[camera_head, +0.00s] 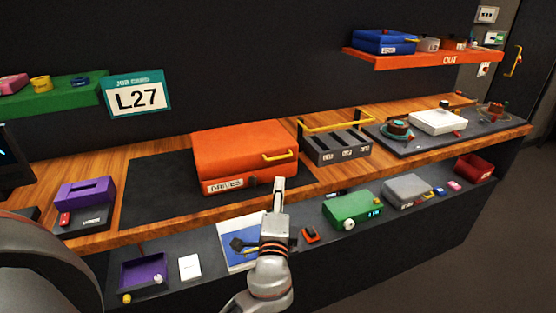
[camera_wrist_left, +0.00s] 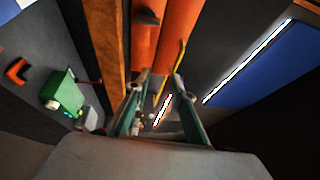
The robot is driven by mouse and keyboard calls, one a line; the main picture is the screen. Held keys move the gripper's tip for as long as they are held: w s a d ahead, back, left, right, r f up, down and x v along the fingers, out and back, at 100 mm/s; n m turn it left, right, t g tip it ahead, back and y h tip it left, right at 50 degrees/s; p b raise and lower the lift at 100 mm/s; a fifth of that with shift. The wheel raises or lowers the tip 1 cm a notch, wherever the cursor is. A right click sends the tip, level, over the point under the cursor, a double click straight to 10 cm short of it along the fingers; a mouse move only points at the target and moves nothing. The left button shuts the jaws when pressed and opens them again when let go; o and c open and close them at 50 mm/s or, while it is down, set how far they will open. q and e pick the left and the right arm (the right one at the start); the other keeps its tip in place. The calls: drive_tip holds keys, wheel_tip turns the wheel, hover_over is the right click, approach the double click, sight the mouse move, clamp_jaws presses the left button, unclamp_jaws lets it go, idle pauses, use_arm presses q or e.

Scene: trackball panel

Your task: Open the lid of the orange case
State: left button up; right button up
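The orange case (camera_head: 240,148) sits on a dark mat on the wooden bench, with its lid closed. A yellow handle (camera_head: 281,156) is at its right, and a white label reading "DRIVES" (camera_head: 225,184) is on its front. My left gripper (camera_head: 279,183) is in front of the case's right part, just below the handle in the head view. In the left wrist view the two fingers (camera_wrist_left: 161,82) are apart, with the orange case (camera_wrist_left: 172,35) beyond them. The yellow handle (camera_wrist_left: 170,73) shows between the fingertips; contact cannot be told. My right gripper is out of view.
A grey compartment rack (camera_head: 335,147) with a yellow bar stands right of the case. A purple box (camera_head: 85,191) stands left. A lower shelf in front holds a green box (camera_head: 352,209) and a grey box (camera_head: 406,190). An orange shelf (camera_head: 425,58) hangs at upper right.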

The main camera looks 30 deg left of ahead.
sight(278, 161)
use_arm(q)
drive_tip(key=shift+y, duration=0.6)
drive_tip(key=w+a+r, duration=0.1)
drive_tip(key=w, duration=0.1)
drive_tip(key=w+a+r+p, duration=0.1)
drive_tip(key=w, duration=0.1)
drive_tip(key=w+a+r, duration=0.2)
drive_tip(key=w, duration=0.1)
clamp_jaws()
